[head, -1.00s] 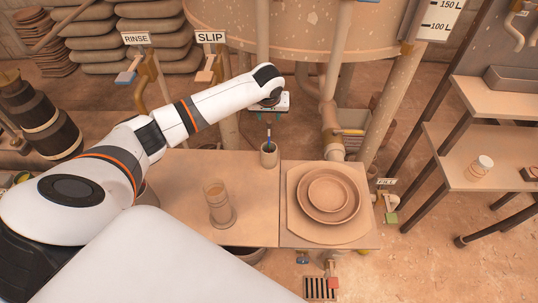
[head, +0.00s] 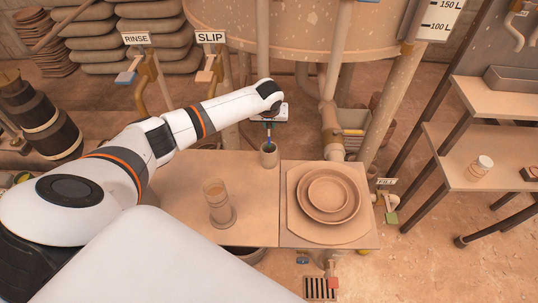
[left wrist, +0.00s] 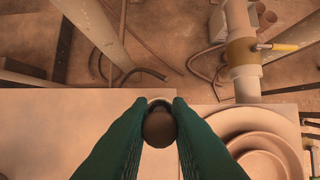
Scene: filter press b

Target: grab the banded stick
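My left gripper (head: 268,122) is right above the cup, around the stick's upper part. Its fingers look open with the round end between them; contact is not clear. My right gripper is not in view.
A ribbed clay cylinder (head: 218,203) stands on the table (head: 185,190) left of the cup. Stacked round dishes (head: 328,193) sit on a board to the right. The tank legs and a pipe (head: 331,130) rise behind the table.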

